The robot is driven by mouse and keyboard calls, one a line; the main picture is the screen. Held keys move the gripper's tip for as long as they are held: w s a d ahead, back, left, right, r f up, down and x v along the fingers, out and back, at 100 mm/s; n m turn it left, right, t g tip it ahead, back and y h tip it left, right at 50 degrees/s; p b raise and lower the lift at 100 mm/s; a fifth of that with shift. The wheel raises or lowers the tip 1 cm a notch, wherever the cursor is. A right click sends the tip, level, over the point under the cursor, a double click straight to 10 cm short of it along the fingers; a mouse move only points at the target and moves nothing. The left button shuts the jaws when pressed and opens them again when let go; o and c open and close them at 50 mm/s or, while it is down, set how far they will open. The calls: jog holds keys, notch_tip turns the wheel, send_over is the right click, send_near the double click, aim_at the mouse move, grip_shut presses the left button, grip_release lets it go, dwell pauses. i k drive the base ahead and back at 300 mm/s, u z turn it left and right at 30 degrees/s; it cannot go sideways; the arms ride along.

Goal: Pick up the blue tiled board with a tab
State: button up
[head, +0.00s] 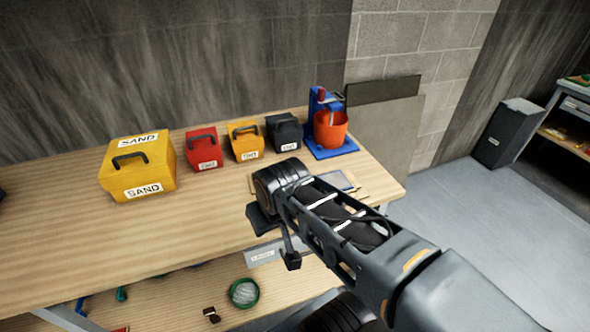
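A flat blue-grey panel (343,181) with a pale tan edge lies on the workbench, just right of my arm. My arm covers much of it, and I cannot make out tiles or a tab, so I cannot tell if it is the blue tiled board. My gripper (262,218) is a dark shape low over the bench's front edge, left of the panel. The arm's wrist hides most of it, and its fingers and anything between them cannot be made out.
On the wooden workbench (215,235) stand a yellow SAND box (150,175), a red box (203,150), a smaller yellow box (245,142), a black box (284,132) and a blue stand (330,152) with an orange bucket (331,129).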

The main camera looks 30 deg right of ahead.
aim_at(337, 178)
jog(key=z, duration=0.1)
jog(key=k, duration=0.45)
jog(key=u, duration=1.15)
jog(key=i, duration=0.9)
jog(key=z, duration=1.75)
